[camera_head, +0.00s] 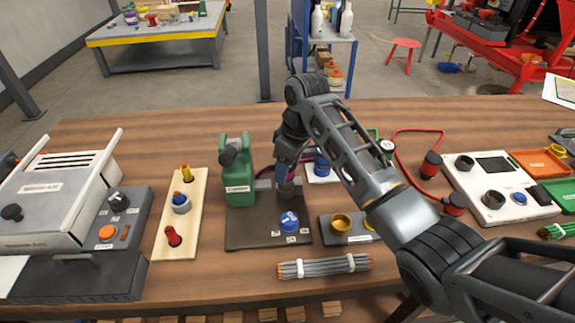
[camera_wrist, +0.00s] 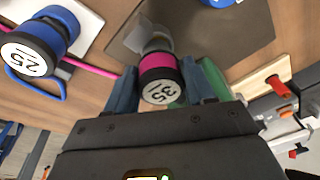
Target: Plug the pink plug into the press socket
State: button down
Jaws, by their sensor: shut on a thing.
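The pink plug (camera_wrist: 158,72) has a black body, a pink band and a white round end face with printed marks. It sits between the two fingers of my gripper (camera_wrist: 162,90), which is shut on it. A grey cylindrical socket (camera_wrist: 151,36) lies directly beyond the plug in the wrist view, in line with it. I cannot tell how far the plug is in. In the head view, the green press (camera_head: 238,178) stands on a dark plate, with the grey socket (camera_head: 288,189) at its right.
A blue knob (camera_head: 289,221) sits on the plate's front. A yellow socket block (camera_head: 343,225) is right of it, a cable bundle (camera_head: 323,266) in front, a wooden board (camera_head: 178,225) left.

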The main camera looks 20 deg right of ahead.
jog(key=shift+f+b, duration=0.45)
jog(key=shift+f, duration=0.55)
jog(key=shift+c, duration=1.6)
grip_release()
jog(key=shift+r, duration=0.15)
jog(key=r, duration=0.5)
jog(key=d+r, duration=0.1)
jog(key=r, duration=0.1)
jog(key=shift+s+d+r+b, duration=0.1)
jog(key=shift+s+r+b, duration=0.1)
jog(key=shift+s+b, duration=0.2)
